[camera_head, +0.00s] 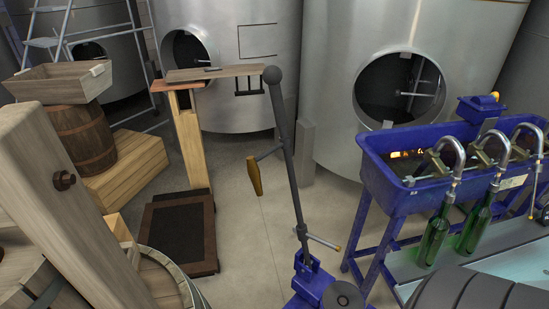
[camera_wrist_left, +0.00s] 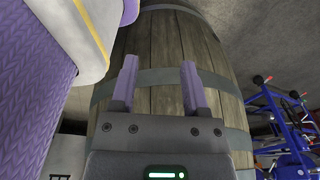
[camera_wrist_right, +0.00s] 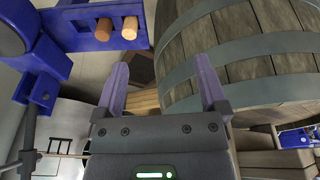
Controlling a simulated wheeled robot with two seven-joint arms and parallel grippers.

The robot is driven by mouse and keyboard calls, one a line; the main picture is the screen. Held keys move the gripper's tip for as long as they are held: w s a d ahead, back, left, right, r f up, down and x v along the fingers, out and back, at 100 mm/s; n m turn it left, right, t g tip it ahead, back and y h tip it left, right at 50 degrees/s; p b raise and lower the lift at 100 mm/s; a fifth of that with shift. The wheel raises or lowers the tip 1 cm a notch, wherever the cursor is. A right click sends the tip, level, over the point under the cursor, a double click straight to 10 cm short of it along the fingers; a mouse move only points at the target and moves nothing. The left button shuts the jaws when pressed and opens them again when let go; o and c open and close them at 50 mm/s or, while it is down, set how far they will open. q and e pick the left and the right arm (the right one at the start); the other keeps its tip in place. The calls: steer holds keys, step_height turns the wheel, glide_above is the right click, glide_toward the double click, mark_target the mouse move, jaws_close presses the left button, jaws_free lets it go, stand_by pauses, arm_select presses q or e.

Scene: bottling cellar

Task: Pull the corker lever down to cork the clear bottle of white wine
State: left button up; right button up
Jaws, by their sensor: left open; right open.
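The blue corker (camera_head: 312,282) stands at the bottom middle of the head view, its lower part cut off. A long dark grey rod with a ball top (camera_head: 290,150), which looks like its lever, stands nearly upright. A short side arm on it carries a tan grip (camera_head: 254,176). I cannot make out a clear bottle of white wine. My left gripper (camera_wrist_left: 160,86) is open and empty, with a barrel behind its fingers. My right gripper (camera_wrist_right: 163,82) is open and empty, with blue metalwork (camera_wrist_right: 70,40) at its upper left. Neither gripper shows in the head view.
A blue filler trough (camera_head: 385,180) with green bottles (camera_head: 435,238) stands at right. A platform scale (camera_head: 180,225), a wooden beam (camera_head: 75,210) and a small barrel (camera_head: 82,135) stand at left. Steel tanks (camera_head: 400,30) line the back. Bare floor (camera_head: 245,225) lies between.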

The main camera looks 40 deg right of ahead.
step_height(320, 180, up, 29)
steer(key=w+t+p, duration=0.1)
steer(key=p, duration=1)
steer(key=m+t+h, duration=0.2)
steer(key=m+t, duration=0.3)
steer(key=t, duration=1)
glide_toward(278, 79)
steer(key=w, duration=0.5)
steer(key=w+d, duration=0.1)
steer(key=w, duration=0.4)
steer(key=shift+w+d+r, duration=0.2)
steer(key=shift+w, duration=0.2)
arm_select(q)
step_height(278, 79, up, 14)
steer(key=d, duration=0.1)
steer(key=shift+w, duration=0.15)
arm_select(e)
steer(key=shift+w, duration=0.55)
jaws_close()
